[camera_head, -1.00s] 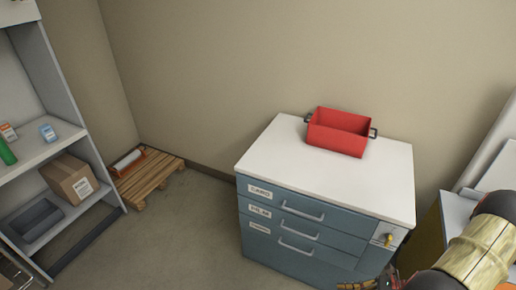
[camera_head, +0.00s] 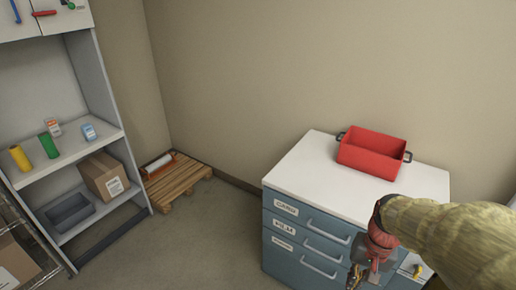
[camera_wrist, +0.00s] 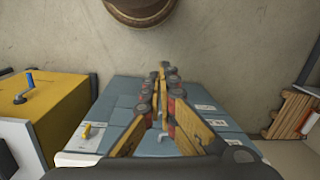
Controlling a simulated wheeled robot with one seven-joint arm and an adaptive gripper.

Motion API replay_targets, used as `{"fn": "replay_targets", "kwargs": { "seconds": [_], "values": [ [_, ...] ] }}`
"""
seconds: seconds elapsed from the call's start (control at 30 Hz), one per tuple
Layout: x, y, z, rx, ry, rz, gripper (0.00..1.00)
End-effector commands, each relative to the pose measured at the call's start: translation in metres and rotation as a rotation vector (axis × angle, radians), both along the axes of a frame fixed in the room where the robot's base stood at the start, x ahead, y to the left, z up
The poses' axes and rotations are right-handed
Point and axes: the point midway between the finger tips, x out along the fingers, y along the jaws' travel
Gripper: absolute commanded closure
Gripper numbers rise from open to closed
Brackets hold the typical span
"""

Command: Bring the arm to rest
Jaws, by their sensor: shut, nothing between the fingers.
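My arm reaches in from the right in the head view, covered in a yellowish sleeve with a red and black wrist. My gripper (camera_head: 356,277) hangs in front of the right part of the blue drawer cabinet (camera_head: 290,262), pointing down. In the wrist view my gripper (camera_wrist: 162,68) shows its yellow and dark fingers closed together with nothing between them. The blue cabinet front (camera_wrist: 118,95) lies beyond the fingers. I cannot tell whether the gripper touches the cabinet.
A red bin (camera_head: 372,155) stands on the white cabinet top (camera_head: 317,170). A shelf unit at left holds bottles and a cardboard box (camera_head: 106,177). A wooden pallet (camera_head: 178,180) lies in the corner. A yellow box (camera_wrist: 62,105) shows left in the wrist view. Floor left of the cabinet is clear.

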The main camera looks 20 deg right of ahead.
Motion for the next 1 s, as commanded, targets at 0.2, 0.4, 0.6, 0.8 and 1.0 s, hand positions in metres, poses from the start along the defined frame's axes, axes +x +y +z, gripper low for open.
{"fn": "replay_targets", "kwargs": {
  "seconds": [0.2,0.4,0.6,0.8,1.0],
  "values": [
    [0.010,0.046,0.056,-0.160,-0.157,0.250,1.00],
    [0.012,0.098,0.105,-0.238,-0.337,0.444,1.00],
    [0.010,0.141,0.142,-0.258,-0.481,0.585,1.00],
    [0.010,0.156,0.144,-0.249,-0.498,0.637,1.00],
    [0.010,0.156,0.144,-0.247,-0.498,0.637,1.00]
  ]
}}
